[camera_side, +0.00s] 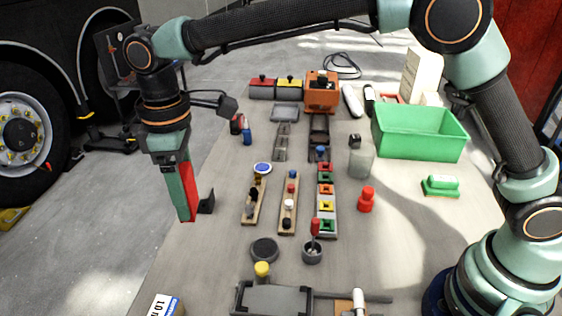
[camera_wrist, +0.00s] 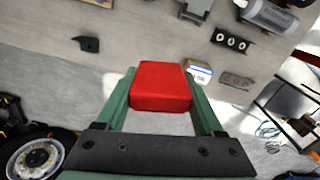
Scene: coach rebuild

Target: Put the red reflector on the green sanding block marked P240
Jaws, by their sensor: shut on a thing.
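A red block, which I take to be the red reflector (camera_wrist: 160,88), sits between my gripper's two green fingers in the wrist view. In the side view the reflector (camera_side: 189,188) is a tall red strip beside a finger. My gripper (camera_side: 183,205) is shut on it, pointing down near the table's left edge. In the wrist view my gripper (camera_wrist: 160,95) looks down on small, distant things, so it seems well above the table. A green block (camera_side: 440,186) with a pale label lies on the right of the table; its marking is too small to read.
A green bin (camera_side: 420,133) stands behind the green block. A red bottle (camera_side: 367,200), a clear jar (camera_side: 361,162) and rows of small coloured parts (camera_side: 326,206) fill the middle. A black bracket (camera_side: 206,201) lies near my gripper. The table is clear around the green block's front.

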